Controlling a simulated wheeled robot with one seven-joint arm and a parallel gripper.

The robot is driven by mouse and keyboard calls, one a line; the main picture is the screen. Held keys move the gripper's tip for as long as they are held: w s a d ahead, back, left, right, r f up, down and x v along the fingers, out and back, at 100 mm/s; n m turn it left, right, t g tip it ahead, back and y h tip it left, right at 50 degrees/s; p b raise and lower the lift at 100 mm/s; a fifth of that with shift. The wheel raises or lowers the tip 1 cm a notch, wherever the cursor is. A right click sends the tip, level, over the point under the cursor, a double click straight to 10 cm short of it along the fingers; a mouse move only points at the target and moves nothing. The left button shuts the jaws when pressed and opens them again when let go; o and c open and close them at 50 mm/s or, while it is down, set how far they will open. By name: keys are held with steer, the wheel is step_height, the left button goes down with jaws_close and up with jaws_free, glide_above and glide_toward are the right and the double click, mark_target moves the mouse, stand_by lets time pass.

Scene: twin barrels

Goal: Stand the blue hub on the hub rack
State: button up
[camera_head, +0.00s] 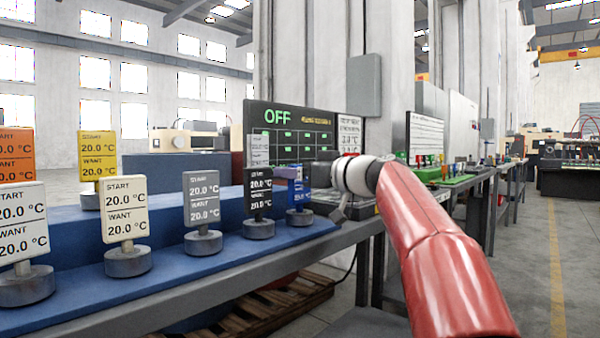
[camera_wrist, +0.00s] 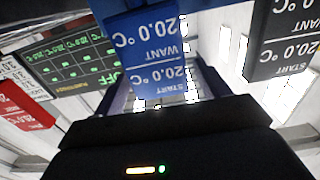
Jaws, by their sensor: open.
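The blue hub (camera_head: 299,195) is an upright blue plate with temperature text on a round grey base. It stands at the right end of the blue stepped stand in the head view, partly hidden by my gripper. In the wrist view the blue hub (camera_wrist: 150,50) appears upside down, its plate between my two fingers. My gripper (camera_wrist: 160,82) is open around the plate; I cannot tell if either finger touches it. In the head view my gripper (camera_head: 305,174) is at the hub's upper part. I cannot tell for certain which thing is the hub rack.
A black hub (camera_head: 258,192) stands close left of the blue one, also near in the wrist view (camera_wrist: 282,40). Grey (camera_head: 202,200), cream (camera_head: 125,212), white (camera_head: 22,225), yellow (camera_head: 98,157) and orange (camera_head: 15,155) ones share the blue stand (camera_head: 185,262). A display board (camera_head: 290,120) rises behind.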

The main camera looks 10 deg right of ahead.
steer(key=shift+r, duration=0.1)
steer(key=b+v, duration=0.2)
steer(key=v, duration=1)
steer(key=s+a+f+m+g+h, duration=0.25)
steer(key=s+a+f, duration=0.2)
steer(key=f, duration=0.55)
steer(key=s+a+f+m+g+h, duration=0.2)
steer(key=s+a+f+g, duration=0.15)
steer(key=s+f, duration=0.4)
steer(key=s+f+m+g+h, duration=0.1)
steer(key=s+f+h, duration=0.2)
steer(key=s+f, duration=0.5)
steer(key=s+f+m+g+h, duration=0.1)
steer(key=s+f, duration=0.7)
steer(key=f, duration=0.8)
steer(key=shift+d+m+g+h, duration=0.35)
steer(key=shift+d+g+h, duration=0.15)
steer(key=shift+h, duration=0.55)
steer(key=shift+s, duration=0.1)
